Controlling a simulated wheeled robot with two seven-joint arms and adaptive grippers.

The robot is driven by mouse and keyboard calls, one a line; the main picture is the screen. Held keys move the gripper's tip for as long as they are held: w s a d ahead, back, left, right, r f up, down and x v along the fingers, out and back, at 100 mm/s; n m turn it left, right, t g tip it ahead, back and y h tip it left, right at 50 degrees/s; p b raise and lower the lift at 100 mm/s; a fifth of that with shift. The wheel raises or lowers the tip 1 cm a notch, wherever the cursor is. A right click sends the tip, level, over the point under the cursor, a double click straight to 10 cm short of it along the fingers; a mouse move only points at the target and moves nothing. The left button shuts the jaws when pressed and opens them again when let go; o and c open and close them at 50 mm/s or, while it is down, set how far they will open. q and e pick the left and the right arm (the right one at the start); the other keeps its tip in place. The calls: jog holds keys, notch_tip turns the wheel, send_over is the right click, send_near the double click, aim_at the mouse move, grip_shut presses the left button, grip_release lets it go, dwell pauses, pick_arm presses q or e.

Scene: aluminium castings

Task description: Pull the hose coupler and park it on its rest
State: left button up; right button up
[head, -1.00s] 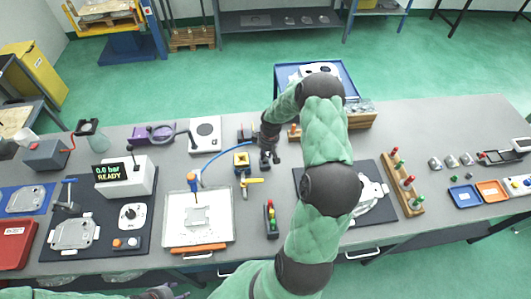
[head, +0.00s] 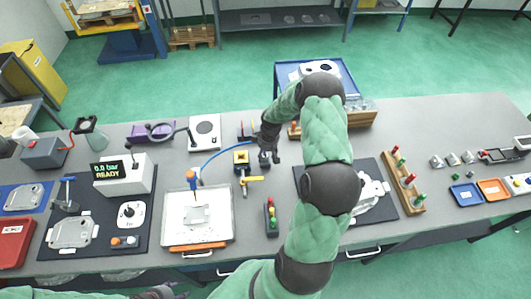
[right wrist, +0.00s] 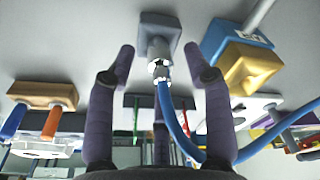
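The silver hose coupler (right wrist: 160,68) shows in the right wrist view, with the blue hose (right wrist: 168,110) running from it. It meets a small grey block (right wrist: 160,27) beyond it. My right gripper (right wrist: 160,54) is open, its fingers on either side of the coupler with visible gaps. In the head view my right gripper (head: 269,156) is low over the middle of the bench, and the blue hose (head: 224,152) curves to it from the left; the coupler is hidden there. My left gripper (head: 163,292) is partly in view at the bottom edge. I cannot make out the coupler's rest.
A blue-and-yellow block (head: 241,157) stands close left of my right gripper, with a yellow-handled valve (head: 252,180) in front. A white tray (head: 231,222) lies front left. A wooden peg rack (head: 405,183) is on the right.

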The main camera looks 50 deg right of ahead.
notch_tip(320, 180, up, 12)
jog(key=s, duration=0.1)
jog(key=shift+s, duration=0.2)
dwell(0.3)
jog(key=shift+d, duration=0.15)
dwell(0.4)
